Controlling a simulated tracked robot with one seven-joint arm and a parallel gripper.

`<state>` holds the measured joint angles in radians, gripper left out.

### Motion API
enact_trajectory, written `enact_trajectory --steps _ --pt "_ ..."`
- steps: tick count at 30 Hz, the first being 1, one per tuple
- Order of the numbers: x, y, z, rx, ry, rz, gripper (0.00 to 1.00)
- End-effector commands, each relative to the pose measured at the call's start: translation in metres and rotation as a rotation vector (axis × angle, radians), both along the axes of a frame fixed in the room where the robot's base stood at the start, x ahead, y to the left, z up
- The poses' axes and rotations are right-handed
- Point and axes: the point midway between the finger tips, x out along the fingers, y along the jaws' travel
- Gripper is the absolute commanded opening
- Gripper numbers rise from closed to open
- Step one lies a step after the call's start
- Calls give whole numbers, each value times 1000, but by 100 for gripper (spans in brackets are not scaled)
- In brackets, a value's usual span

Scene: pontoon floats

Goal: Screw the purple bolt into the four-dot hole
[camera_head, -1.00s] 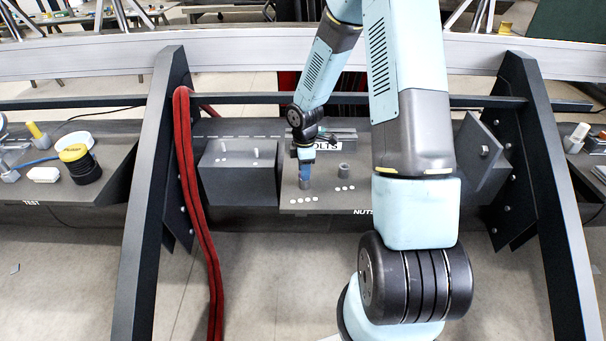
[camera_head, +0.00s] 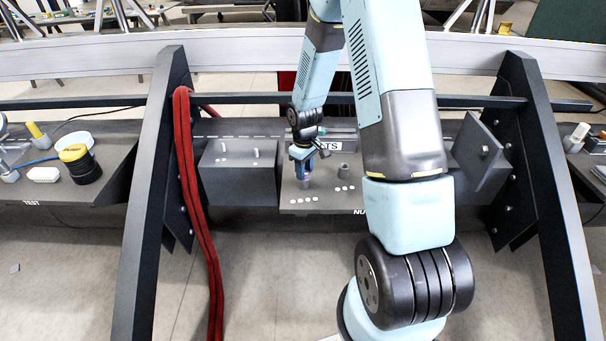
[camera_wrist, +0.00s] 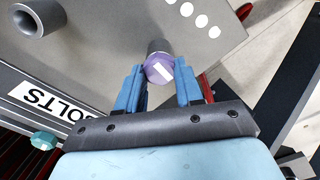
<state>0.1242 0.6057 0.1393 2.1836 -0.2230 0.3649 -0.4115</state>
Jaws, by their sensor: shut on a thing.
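The purple bolt (camera_wrist: 158,68) has a round head with a white stripe and shows between my fingers in the wrist view. My gripper (camera_wrist: 160,88) is shut on the bolt head, one blue finger on each side. The bolt is in line with a grey collar (camera_wrist: 158,46) just beyond it. Beside this collar lies the row of white dots (camera_wrist: 200,20) of the four-dot hole. In the head view my gripper (camera_head: 304,168) points down over the left collar (camera_head: 305,183). The bolt's shank and thread are hidden, so I cannot tell how deep it sits.
A second grey collar (camera_head: 343,171) stands close to the right, with its own dots (camera_head: 345,188); its open hole shows in the wrist view (camera_wrist: 38,18). A grey block with two pegs (camera_head: 238,172) is left of the plate. A red hose (camera_head: 194,190) hangs further left.

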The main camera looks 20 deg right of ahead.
Motion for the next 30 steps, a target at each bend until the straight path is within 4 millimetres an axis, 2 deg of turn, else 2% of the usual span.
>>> enact_trajectory --steps 6,9,19,22,30 --pt "0 0 0 -2 0 -305 9" --pt "0 1 0 -1 1 -382 9" --pt "0 0 0 -1 1 -409 9" --pt "0 0 -1 -2 0 -474 9" --pt "0 1 -1 -2 0 -887 9"
